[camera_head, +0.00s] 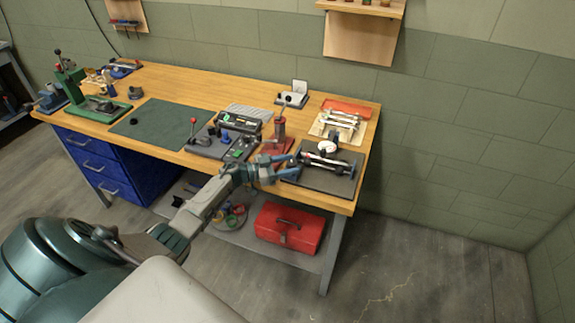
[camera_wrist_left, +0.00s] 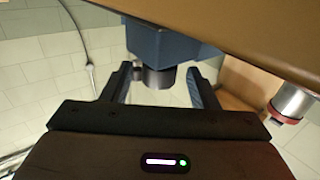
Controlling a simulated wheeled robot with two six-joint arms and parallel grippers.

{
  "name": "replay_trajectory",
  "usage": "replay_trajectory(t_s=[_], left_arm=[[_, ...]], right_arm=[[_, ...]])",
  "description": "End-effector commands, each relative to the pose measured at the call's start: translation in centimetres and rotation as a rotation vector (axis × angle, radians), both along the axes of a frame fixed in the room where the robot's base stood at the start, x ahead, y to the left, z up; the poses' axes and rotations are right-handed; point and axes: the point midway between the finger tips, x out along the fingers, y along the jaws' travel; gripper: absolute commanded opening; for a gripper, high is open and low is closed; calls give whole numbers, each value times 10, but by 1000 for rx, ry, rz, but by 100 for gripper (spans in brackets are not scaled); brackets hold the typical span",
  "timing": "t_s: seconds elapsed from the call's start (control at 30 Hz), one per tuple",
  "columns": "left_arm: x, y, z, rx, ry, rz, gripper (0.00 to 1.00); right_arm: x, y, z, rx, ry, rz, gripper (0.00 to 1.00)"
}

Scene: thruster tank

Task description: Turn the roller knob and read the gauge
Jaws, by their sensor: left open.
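The roller device lies on a dark board (camera_head: 340,182) at the right end of the bench, with a long metal roller (camera_head: 325,161) and a round white-faced gauge (camera_head: 327,146). The gauge's reading is too small to make out. My left gripper (camera_head: 294,166) is open at the left end of the roller device. In the left wrist view, a dark round knob (camera_wrist_left: 156,77) projects from a blue block (camera_wrist_left: 165,45). It sits between the open fingers of my left gripper (camera_wrist_left: 158,88), with gaps at both sides. My right gripper is not in view.
The wooden bench (camera_head: 172,80) carries a grey device with a red-topped lever (camera_head: 205,140) left of my gripper, and wrenches on a light tray (camera_head: 338,124) behind the roller device. A red toolbox (camera_head: 289,229) stands on the lower shelf. A green mat (camera_head: 160,125) is mostly clear.

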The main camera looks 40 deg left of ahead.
Motion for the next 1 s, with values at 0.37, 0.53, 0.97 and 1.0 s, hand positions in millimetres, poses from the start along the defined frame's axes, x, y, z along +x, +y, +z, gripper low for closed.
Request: replay_trajectory(t_s=[0.37, 0.53, 0.97, 1.0], left_arm=[[-29, 23, -6, 4, 3, -1, 54], [-56, 45, -5, 5, 3, -1, 54], [-84, 68, 0, -1, 0, 0, 54], [-84, 68, 0, -1, 0, 0, 54]], right_arm=[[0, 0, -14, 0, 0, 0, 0], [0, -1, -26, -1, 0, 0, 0], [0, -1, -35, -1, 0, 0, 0], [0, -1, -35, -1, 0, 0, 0]])
